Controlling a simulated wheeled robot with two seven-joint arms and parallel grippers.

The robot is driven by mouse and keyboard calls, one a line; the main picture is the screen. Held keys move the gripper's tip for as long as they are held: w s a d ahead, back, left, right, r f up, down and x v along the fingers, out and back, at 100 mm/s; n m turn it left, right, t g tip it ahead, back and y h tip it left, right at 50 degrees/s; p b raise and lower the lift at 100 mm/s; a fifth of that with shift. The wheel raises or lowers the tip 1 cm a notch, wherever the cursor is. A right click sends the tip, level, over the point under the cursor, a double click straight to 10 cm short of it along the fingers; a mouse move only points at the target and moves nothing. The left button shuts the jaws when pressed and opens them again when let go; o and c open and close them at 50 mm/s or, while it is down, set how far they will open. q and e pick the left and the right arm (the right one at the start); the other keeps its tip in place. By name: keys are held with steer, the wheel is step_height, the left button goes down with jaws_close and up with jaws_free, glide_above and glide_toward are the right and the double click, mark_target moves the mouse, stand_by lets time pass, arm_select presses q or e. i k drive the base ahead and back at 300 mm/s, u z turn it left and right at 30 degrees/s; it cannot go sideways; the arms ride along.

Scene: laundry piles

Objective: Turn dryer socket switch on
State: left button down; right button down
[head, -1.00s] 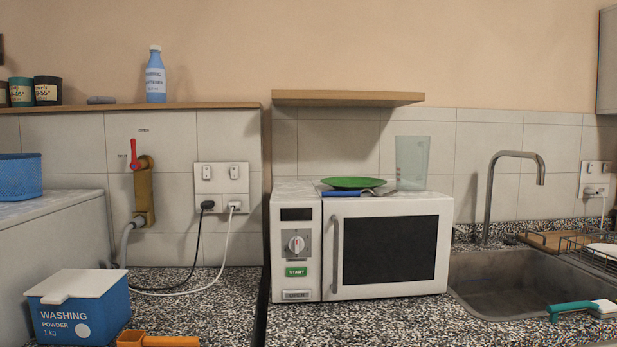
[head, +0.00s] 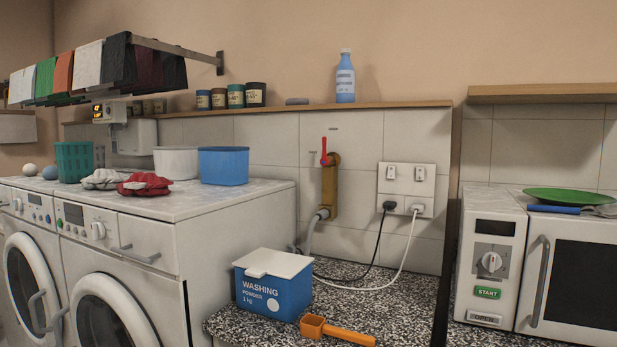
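A white double wall socket (head: 406,189) is on the tiled wall, right of the brass pipe with the red tap. It has a left switch (head: 391,172) and a right switch (head: 420,174) in its upper half. A black plug (head: 389,206) sits in the lower left outlet and a white plug (head: 416,209) in the lower right one. Their cables run down behind the washing powder box. Which plug belongs to the dryer cannot be told, and the switch positions are too small to read. Neither of my grippers is in view.
Two white front-loading machines (head: 150,205) stand at left, with tubs and cloths on top. The blue washing powder box (head: 272,284) and an orange scoop (head: 335,330) are on the speckled counter below the socket. A microwave (head: 575,260) stands at right.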

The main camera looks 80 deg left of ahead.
mark_target(391, 172)
steer(key=u, duration=1.1)
